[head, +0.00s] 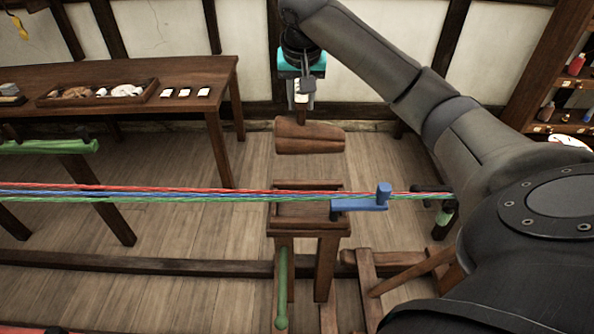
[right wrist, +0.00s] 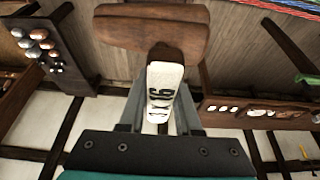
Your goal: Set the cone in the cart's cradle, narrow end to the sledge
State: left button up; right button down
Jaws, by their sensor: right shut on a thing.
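The brown wooden cone (head: 308,136) hangs under my right gripper (head: 300,88), above and behind the cart. Its broader end points left and its narrower end right in the head view. In the right wrist view the cone (right wrist: 150,28) lies across the top. My right gripper (right wrist: 158,118) is shut on its stem, which carries a white tag with dark marks. The cart (head: 308,228) stands below with a box-like wooden top, the cradle (head: 290,212); the cone is clear of it. I cannot tell for sure which part is the sledge. My left gripper is not in view.
Red, blue and green strands (head: 150,193) run taut across the cart top. A blue handle-like piece (head: 360,203) sits at its right edge. A dark post (head: 445,212) stands further right. A table (head: 215,82) with a tray (head: 95,92) is at back left; shelves (head: 545,75) are at right.

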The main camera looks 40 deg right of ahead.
aim_at(303, 123)
jog(key=f, duration=0.6)
jog(key=shift+s+f+b, duration=0.1)
jog(key=shift+s+b, duration=0.2)
jog(key=shift+s, duration=0.1)
notch_tip(303, 123, down, 7)
jog(key=shift+w+r, duration=0.1)
jog(key=shift+w, duration=0.05)
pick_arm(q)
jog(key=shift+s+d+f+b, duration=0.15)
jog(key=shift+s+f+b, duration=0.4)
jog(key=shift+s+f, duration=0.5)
pick_arm(e)
notch_tip(303, 123, down, 6)
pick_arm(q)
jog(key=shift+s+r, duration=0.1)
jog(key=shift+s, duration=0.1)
pick_arm(e)
jog(key=c, duration=0.6)
grip_release()
jog(key=shift+f, duration=0.3)
